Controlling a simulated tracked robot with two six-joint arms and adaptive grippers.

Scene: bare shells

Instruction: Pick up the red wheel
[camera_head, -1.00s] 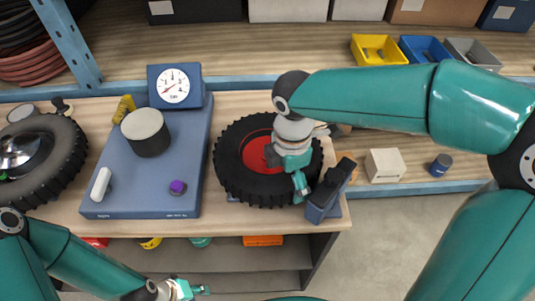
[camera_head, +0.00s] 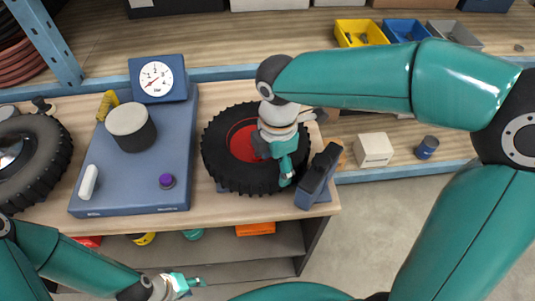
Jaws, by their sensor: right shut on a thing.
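The red wheel (camera_head: 240,143), a black knobbly tyre with a red hub, lies flat near the right end of the workbench. My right gripper (camera_head: 284,172) is over the wheel's right side and shut on its tyre, covering part of the hub and rim. The fingers' contact with the tyre is partly hidden by the gripper itself. My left gripper (camera_head: 188,284) is low at the front, below the bench edge and away from the wheel. Its fingers are too small to tell whether they are open.
A blue gauge unit (camera_head: 140,172) with a dial stands left of the wheel. Another tyre (camera_head: 40,160) lies at the far left. A dark blue block stand (camera_head: 318,177) is close right of the wheel. A white box (camera_head: 373,150) and small blue can (camera_head: 427,148) stand further right.

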